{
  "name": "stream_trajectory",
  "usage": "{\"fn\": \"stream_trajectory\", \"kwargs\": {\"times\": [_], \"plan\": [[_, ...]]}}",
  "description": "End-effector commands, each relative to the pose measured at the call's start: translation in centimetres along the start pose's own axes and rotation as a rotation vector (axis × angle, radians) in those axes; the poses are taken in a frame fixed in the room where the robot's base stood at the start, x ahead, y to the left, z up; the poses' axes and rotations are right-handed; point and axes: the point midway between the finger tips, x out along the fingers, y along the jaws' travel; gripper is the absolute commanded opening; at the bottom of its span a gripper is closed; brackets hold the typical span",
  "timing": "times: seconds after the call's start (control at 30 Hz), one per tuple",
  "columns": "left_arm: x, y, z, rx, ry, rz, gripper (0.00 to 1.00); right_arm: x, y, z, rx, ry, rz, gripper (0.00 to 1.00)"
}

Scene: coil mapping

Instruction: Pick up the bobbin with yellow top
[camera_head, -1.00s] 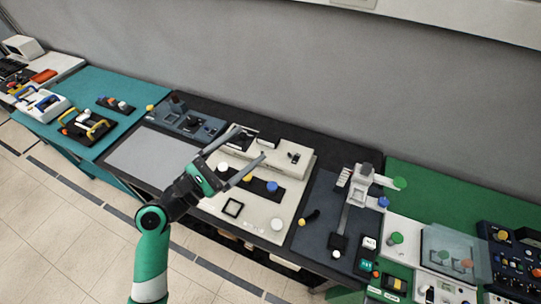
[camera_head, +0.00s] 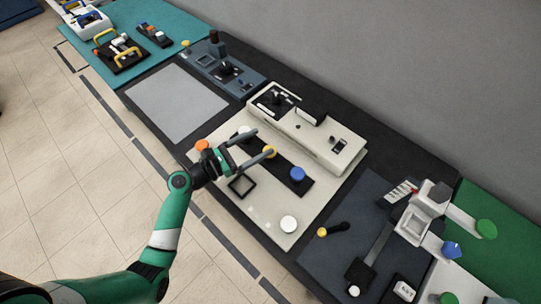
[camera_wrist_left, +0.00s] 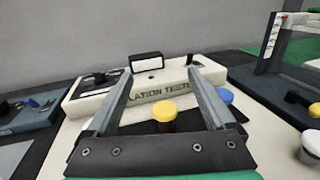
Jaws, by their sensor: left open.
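The bobbin with the yellow top (camera_head: 270,151) stands on a black strip on the cream tester panel, between a white-topped bobbin (camera_head: 243,130) and a blue-topped bobbin (camera_head: 298,173). My left gripper (camera_head: 264,142) is open and empty. Its two fingers reach over the panel toward the yellow top. In the left wrist view the yellow top (camera_wrist_left: 164,112) shows between the spread fingers (camera_wrist_left: 160,80), close to the gripper's palm edge, which hides its lower part. I cannot tell whether a finger touches it. The right gripper is not in view.
The cream tester housing (camera_head: 318,140) stands behind the strip. An orange-topped piece (camera_head: 202,145) and a white-topped piece (camera_head: 288,224) sit at the panel's corners. A black square frame (camera_head: 242,185) lies in front of the strip. A grey mat (camera_head: 178,103) lies clear to the left.

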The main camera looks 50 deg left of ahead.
Motion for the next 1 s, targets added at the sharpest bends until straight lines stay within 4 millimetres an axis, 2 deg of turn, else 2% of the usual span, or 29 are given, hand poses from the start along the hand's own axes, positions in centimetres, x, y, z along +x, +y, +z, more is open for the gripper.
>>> {"fn": "stream_trajectory", "kwargs": {"times": [0.3,0.37,0.4,0.5,0.73,1.0], "plan": [[0.0,0.0,-7.7,-0.002,0.002,-0.001,0.88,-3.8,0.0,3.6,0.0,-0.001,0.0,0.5],[0.0,0.0,-8.9,-0.003,0.001,-0.001,0.88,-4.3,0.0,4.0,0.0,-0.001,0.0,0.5],[1.0,-0.1,-8.1,0.002,-0.001,-0.004,0.88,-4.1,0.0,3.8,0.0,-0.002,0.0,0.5],[2.2,-0.1,-8.0,0.002,0.002,-0.004,0.88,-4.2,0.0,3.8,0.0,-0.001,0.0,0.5],[3.1,-0.1,-7.9,0.0,0.001,-0.002,0.88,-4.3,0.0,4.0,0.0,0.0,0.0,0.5],[7.2,-0.1,-7.9,0.002,0.0,-0.004,0.88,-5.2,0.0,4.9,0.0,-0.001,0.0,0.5]]}}
